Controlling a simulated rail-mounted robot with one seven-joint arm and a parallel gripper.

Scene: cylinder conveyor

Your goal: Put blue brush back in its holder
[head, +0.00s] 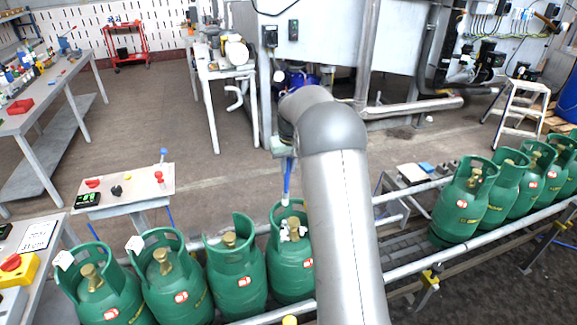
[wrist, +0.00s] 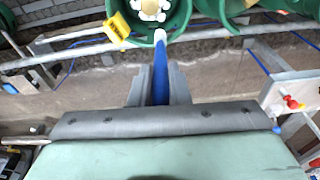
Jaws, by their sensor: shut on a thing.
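The blue brush (head: 287,180) hangs downward from my gripper (head: 285,154) in the head view, over a green gas cylinder (head: 290,268). In the wrist view my gripper (wrist: 159,82) has its two grey fingers closed on either side of the blue handle (wrist: 160,75). The brush's white tip (wrist: 160,36) points toward the cylinder's collar (wrist: 176,22). White patches (wrist: 150,8) show inside that collar, around the brass valve. Whether the tip touches the cylinder I cannot tell. I cannot make out the brush holder in either view.
More green cylinders (head: 235,275) stand in a row at left, others (head: 465,203) at right along the conveyor rail (head: 412,190). A yellow part (wrist: 117,28) sits by the rail.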

